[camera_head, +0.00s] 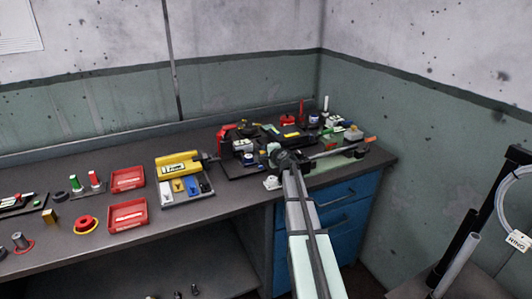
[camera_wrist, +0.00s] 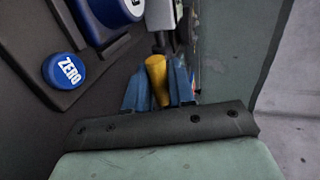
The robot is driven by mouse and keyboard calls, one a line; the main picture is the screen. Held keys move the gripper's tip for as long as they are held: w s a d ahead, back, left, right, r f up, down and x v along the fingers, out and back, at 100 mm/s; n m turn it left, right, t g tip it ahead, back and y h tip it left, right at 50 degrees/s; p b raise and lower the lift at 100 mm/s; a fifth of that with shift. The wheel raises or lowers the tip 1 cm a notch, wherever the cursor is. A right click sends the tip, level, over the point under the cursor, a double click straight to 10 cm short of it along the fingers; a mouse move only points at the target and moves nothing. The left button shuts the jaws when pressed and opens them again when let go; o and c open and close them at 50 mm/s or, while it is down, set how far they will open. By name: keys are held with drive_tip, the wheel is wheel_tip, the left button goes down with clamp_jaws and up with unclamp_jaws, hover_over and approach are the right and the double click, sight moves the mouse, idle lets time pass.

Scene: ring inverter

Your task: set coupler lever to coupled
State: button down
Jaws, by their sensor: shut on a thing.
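In the wrist view, my gripper (camera_wrist: 159,88) has its two blue fingers closed on either side of a yellow handle (camera_wrist: 156,72). The handle sits on the end of a grey shaft (camera_wrist: 158,45); this looks like the coupler lever, but no label on it shows. The handle's lower end is between the fingers. In the head view, my arm reaches over the right part of the bench, and the fingers and handle are too small or hidden to make out. Whether the lever is at its coupled position cannot be told.
A blue ZERO button (camera_wrist: 64,68) and a larger blue knob (camera_wrist: 113,10) stand left of the fingers. In the head view, a yellow device (camera_head: 180,163) and red trays (camera_head: 127,214) stand farther left on the bench. Several small items crowd the back right.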

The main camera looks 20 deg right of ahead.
drive_tip(key=c, duration=1.1)
unclamp_jaws()
drive_tip(key=v, duration=1.3)
drive_tip(key=shift+s, duration=0.35)
